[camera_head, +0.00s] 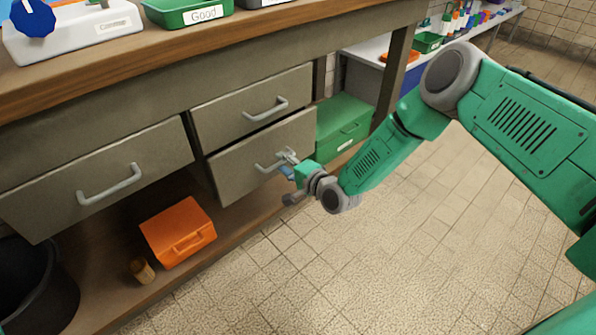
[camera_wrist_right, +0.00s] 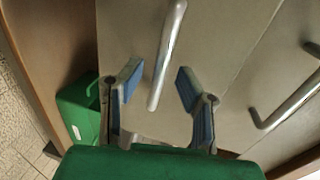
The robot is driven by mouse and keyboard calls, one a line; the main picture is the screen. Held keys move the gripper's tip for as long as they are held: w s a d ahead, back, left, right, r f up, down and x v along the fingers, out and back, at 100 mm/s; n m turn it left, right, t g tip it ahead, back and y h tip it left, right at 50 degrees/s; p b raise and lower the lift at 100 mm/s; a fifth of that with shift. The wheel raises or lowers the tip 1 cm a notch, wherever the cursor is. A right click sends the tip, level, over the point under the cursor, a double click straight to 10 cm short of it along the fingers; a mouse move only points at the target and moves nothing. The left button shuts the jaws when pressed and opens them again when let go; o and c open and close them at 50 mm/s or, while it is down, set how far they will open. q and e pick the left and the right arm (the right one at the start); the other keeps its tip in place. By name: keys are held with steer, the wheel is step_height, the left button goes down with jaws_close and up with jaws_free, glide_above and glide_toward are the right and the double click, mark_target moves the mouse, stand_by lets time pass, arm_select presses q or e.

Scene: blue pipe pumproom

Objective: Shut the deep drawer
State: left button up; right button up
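The lower right drawer (camera_head: 235,172), a grey front with a metal bar handle (camera_head: 268,166), is the likely deep drawer. A dark gap shows along its top edge; I cannot tell exactly how far out it stands. My right gripper (camera_head: 287,163) is at this handle. In the right wrist view my right gripper (camera_wrist_right: 158,80) is open, its blue-padded fingers apart on either side of the handle (camera_wrist_right: 168,50), with the drawer front (camera_wrist_right: 215,40) behind. Contact with the handle cannot be made out. My left gripper is out of view.
Above is a smaller drawer (camera_head: 235,103); to the left is a wide drawer (camera_head: 95,180). An orange case (camera_head: 178,232), a small brown object (camera_head: 141,270) and a black bucket (camera_head: 35,285) are below. A green case (camera_head: 340,125) stands right of the drawers. The tiled floor is clear.

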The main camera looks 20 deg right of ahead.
steer(key=v, duration=1)
steer(key=shift+a, duration=0.25)
steer(key=shift+r, duration=0.1)
